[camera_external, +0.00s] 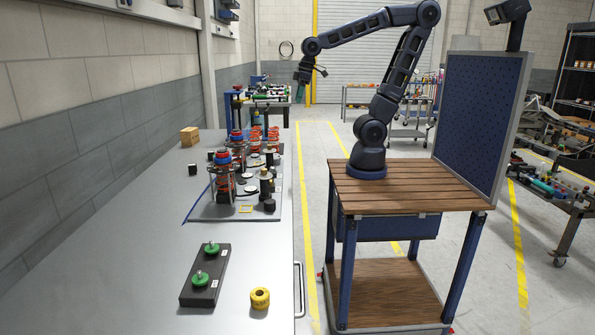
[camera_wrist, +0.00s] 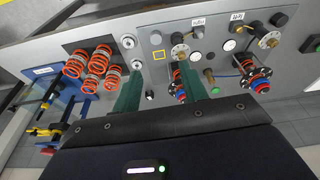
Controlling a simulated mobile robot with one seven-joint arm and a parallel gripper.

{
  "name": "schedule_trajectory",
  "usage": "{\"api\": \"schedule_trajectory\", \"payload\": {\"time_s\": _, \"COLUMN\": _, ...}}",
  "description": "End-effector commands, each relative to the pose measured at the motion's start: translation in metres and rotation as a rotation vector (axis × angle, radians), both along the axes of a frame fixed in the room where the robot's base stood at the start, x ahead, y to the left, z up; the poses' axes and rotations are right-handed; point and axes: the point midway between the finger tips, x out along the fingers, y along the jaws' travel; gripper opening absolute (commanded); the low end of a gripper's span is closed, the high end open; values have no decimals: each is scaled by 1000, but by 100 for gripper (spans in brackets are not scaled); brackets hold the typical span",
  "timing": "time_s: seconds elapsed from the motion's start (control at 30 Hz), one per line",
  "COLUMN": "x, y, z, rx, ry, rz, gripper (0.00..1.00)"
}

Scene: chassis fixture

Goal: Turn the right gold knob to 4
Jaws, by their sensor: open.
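Two brass-gold knobs show on the grey fixture board (camera_wrist: 215,68) in the wrist view. One gold knob (camera_wrist: 180,51) is near the middle, just beyond my right fingertip. The other gold knob (camera_wrist: 268,40) is farther right. A small white label is by each; I cannot read the numbers or either knob's setting. In the external view my gripper (camera_external: 304,80) hangs high beyond the board.
A black box with green knobs (camera_external: 206,276) and a yellow cylinder (camera_external: 260,298) sit nearer on the table. A wooden block (camera_external: 190,136) is at the wall side. The table's near left is clear.

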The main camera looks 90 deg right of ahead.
Motion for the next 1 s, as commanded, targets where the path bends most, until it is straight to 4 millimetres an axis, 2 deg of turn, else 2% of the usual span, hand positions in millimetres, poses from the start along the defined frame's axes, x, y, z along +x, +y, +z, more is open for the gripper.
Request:
{"api": "schedule_trajectory", "payload": {"time_s": 0.03, "x": 11, "y": 4, "z": -5, "rx": -2, "ry": 22, "rz": 9, "gripper": 43}}
{"api": "schedule_trajectory", "payload": {"time_s": 0.4, "x": 84, "y": 33, "z": -43, "rx": -14, "ry": 151, "rz": 65, "gripper": 43}}
{"api": "schedule_trajectory", "payload": {"time_s": 0.6, "x": 115, "y": 48, "z": -69, "rx": -22, "ry": 209, "rz": 91, "gripper": 43}}
{"api": "schedule_trajectory", "payload": {"time_s": 0.8, "x": 130, "y": 56, "z": -83, "rx": -26, "ry": 238, "rz": 103, "gripper": 43}}
{"api": "schedule_trajectory", "payload": {"time_s": 1.0, "x": 132, "y": 57, "z": -95, "rx": -26, "ry": 244, "rz": 105, "gripper": 43}}
